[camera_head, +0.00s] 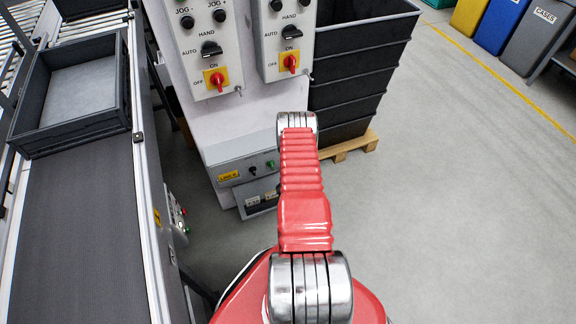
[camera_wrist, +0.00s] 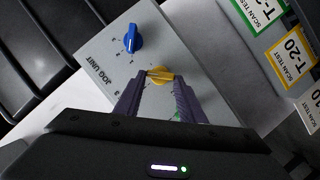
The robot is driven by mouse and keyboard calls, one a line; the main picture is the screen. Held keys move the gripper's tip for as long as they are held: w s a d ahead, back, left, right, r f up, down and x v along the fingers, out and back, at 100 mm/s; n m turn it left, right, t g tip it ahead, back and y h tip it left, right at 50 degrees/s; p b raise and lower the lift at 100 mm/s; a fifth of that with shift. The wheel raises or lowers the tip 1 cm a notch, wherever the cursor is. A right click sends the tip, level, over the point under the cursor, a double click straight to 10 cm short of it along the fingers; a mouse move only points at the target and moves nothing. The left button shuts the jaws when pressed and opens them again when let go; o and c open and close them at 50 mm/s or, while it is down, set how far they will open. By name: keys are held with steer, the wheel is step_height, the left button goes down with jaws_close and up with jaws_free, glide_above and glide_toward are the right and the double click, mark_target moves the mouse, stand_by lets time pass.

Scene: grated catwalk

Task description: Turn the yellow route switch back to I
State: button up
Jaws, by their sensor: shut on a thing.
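The yellow route switch (camera_wrist: 161,74) is a small knob on the face of a pale grey box marked JOG UNIT, in the wrist view. My gripper (camera_wrist: 158,82) reaches up to it from below in that view. Its two purple fingers are shut on the knob, one on each side. The fingers cover part of the knob and the marks around it, so I cannot read which position it points to. The head view shows neither the switch nor my gripper.
A blue knob (camera_wrist: 131,38) sits on the same box face, close to the yellow switch. In the head view, control panels (camera_head: 205,50), a conveyor (camera_head: 75,220) and stacked dark crates (camera_head: 350,80) stand around. Floor at right is clear.

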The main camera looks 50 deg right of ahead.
steer(key=shift+w+a+f+n+t+h, duration=0.25)
steer(key=shift+n+h, duration=0.35)
steer(key=shift+n, duration=0.7)
steer(key=shift+s+a+f+n+h, duration=0.1)
steer(key=shift+f+n+h, duration=0.35)
steer(key=shift+n, duration=0.85)
steer(key=shift+w+a+f+n+t+h, duration=0.15)
steer(key=shift+n+h, duration=0.6)
steer(key=shift+n, duration=0.55)
steer(key=o, duration=1)
steer(key=shift+s+d+r, duration=0.1)
steer(key=shift+d, duration=0.05)
steer(key=shift+o, duration=0.2)
steer(key=v, duration=1.4)
